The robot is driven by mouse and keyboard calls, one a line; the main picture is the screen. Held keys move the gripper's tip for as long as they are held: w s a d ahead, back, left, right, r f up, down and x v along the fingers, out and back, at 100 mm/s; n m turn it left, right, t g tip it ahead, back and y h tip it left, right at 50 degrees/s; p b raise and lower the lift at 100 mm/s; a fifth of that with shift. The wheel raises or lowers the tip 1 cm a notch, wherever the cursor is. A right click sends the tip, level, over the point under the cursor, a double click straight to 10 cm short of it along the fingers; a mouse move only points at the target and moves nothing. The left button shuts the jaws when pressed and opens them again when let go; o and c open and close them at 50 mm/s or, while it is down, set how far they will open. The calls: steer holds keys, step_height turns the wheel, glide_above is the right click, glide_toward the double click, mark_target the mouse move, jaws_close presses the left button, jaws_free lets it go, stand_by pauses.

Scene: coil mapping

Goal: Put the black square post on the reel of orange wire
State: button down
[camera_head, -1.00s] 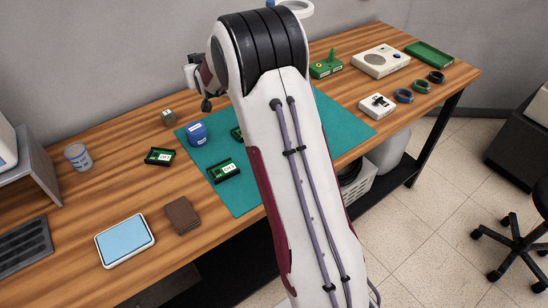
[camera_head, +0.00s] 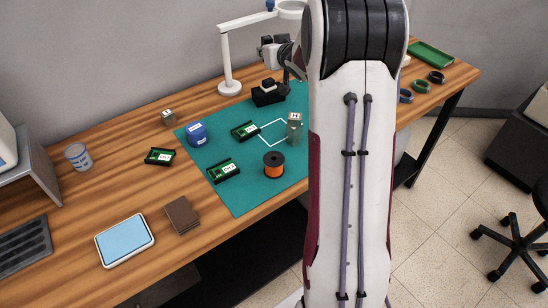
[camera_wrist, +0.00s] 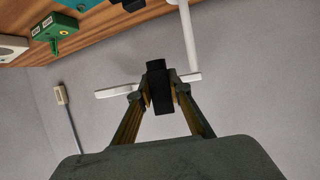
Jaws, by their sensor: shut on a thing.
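The black square post (camera_wrist: 157,70) is held between the fingertips of my gripper (camera_wrist: 159,95) in the wrist view, with the grey wall behind it. My gripper is shut on it. The reel of orange wire (camera_head: 274,168), with black flanges, stands upright on the teal mat (camera_head: 240,192) in the head view. My arm is raised over the back of the table, away from the reel. In the head view the post cannot be made out clearly.
A black block-like holder (camera_head: 266,97) and a white lamp (camera_head: 227,60) stand at the back. A grey metal block (camera_head: 294,128), a blue container (camera_head: 197,134) and green boards (camera_head: 224,170) are around the reel.

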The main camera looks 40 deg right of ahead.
steer(key=s+d+r, duration=0.1)
steer(key=s+d, duration=0.3)
steer(key=s, duration=0.2)
steer(key=n+y, duration=0.7)
steer(key=y, duration=0.2)
glide_above(275, 159)
steer(key=shift+g, duration=0.3)
step_height(275, 159, down, 5)
steer(key=shift+f, duration=0.1)
steer(key=shift+f, duration=0.1)
steer(key=shift+f, duration=2.8)
steer(key=shift+f, duration=2.1)
